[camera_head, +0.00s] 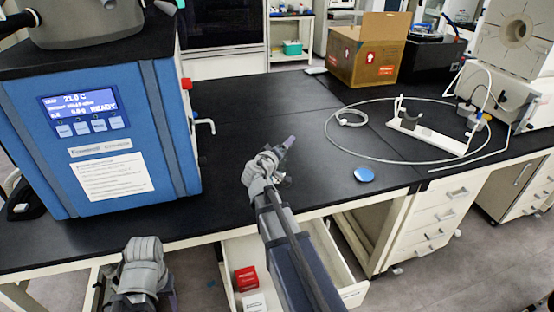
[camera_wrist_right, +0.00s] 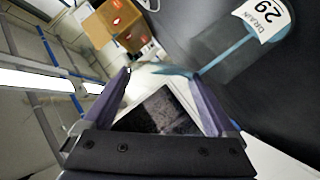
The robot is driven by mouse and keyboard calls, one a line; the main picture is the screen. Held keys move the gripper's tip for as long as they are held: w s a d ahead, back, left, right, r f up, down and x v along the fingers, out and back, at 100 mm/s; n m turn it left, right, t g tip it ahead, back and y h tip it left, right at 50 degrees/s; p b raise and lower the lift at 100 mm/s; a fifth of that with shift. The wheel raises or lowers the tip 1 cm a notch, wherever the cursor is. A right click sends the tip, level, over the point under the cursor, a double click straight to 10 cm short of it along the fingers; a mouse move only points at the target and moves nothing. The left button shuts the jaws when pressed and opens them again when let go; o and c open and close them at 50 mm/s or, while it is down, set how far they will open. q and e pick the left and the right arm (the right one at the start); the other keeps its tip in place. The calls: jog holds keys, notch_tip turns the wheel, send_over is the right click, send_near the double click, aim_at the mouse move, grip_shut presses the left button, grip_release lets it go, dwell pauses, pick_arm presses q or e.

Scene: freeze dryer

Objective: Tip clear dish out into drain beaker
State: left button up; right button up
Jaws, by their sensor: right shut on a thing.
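My right gripper (camera_head: 289,143) is over the bench, right of the freeze dryer. In the right wrist view its purple fingers (camera_wrist_right: 160,75) are apart with a pale bluish, see-through sliver (camera_wrist_right: 168,70) between their tips, which looks like the clear dish; its shape and contents are hard to make out. A label reading DRAIN (camera_wrist_right: 264,18) is at upper right in that view, by a blue band that runs toward the fingertips; the clear beaker walls hardly show. A blue disc (camera_head: 365,175) is on the bench right of the gripper. My left gripper (camera_head: 142,275) is low, off the bench's front edge; its jaws are unclear.
The blue freeze dryer (camera_head: 120,130) stands at left, its screen reading READY. A cardboard box (camera_head: 365,52) is at the back. A white stand (camera_head: 430,133) and looped tube (camera_head: 345,158) are at right. A drawer (camera_head: 345,285) is open below the front edge.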

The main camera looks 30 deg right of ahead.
jog(key=shift+w+a+r+n+g+h, duration=0.15)
jog(key=shift+w+a+n+h, duration=0.1)
jog(key=shift+n, duration=0.3)
jog(key=shift+w+a+r+n+g+h, duration=0.15)
jog(key=shift+n+h, duration=0.1)
jog(key=shift+n, duration=0.3)
dwell(3.1)
jog(key=shift+w+a+r+n+h+b, duration=0.1)
jog(key=shift+w+n+h+b, duration=0.1)
jog(key=shift+n, duration=0.4)
jog(key=shift+w+a+r+n+h+b, duration=0.1)
jog(key=shift+n+h, duration=0.1)
jog(key=shift+n, duration=0.4)
dwell(2.6)
